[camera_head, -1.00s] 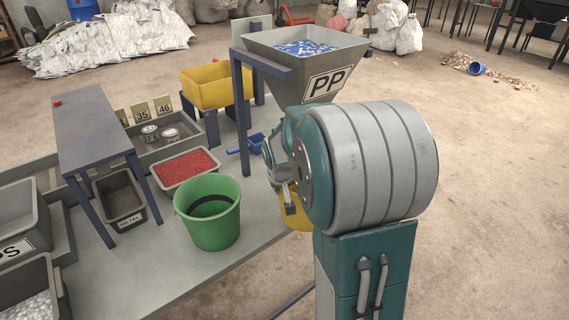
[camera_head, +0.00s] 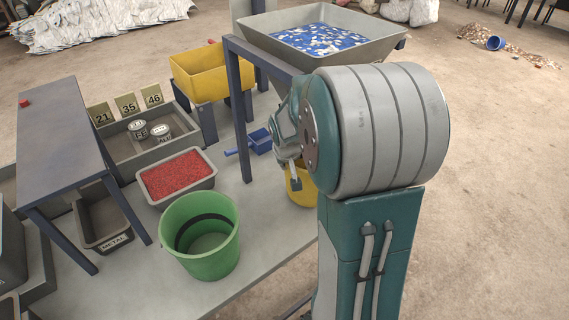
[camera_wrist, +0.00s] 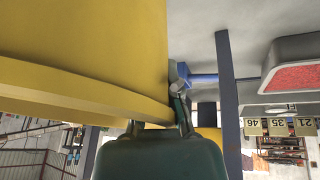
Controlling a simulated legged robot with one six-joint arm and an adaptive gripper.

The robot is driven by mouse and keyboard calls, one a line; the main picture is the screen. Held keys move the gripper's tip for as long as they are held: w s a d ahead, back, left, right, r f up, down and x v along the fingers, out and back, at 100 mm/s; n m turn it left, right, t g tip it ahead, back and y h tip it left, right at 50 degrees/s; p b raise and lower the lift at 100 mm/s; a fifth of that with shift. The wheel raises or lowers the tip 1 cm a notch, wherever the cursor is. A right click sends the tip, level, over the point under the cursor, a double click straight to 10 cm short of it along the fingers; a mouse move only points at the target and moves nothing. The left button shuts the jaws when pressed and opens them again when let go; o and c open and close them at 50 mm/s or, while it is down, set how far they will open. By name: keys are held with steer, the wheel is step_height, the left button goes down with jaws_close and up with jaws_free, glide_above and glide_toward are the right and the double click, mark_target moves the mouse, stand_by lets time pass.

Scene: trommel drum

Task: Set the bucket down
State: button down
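A yellow bucket (camera_head: 303,192) shows just below my gripper (camera_head: 293,176) in the head view, partly hidden behind my arm. In the wrist view, which is upside down, the yellow bucket (camera_wrist: 80,50) fills the upper left, with its thick rim band close to the camera. My gripper (camera_wrist: 180,108) is at that rim and appears shut on it; the fingertips are partly hidden. The bucket looks roughly upright. Whether its base touches the grey table (camera_head: 255,235) is hidden.
A green bucket (camera_head: 203,255) stands to the left, beside a tray of red granules (camera_head: 178,176). A blue scoop (camera_head: 260,141) lies near the hopper stand's leg (camera_head: 240,120). The hopper (camera_head: 385,42) hangs over behind my gripper. Bare tabletop lies between the green and yellow buckets.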

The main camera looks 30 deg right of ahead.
steer(key=shift+s+f, duration=0.2)
steer(key=shift+f, duration=0.5)
steer(key=shift+w+a+f, duration=0.1)
steer(key=shift+a+f, duration=0.3)
steer(key=shift+a, duration=0.15)
steer(key=c, duration=1.3)
jaws_free()
steer(key=shift+d+f, duration=0.15)
steer(key=shift+d, duration=0.15)
steer(key=o, duration=0.5)
steer(key=shift+d, duration=0.25)
steer(key=shift+a, duration=0.25)
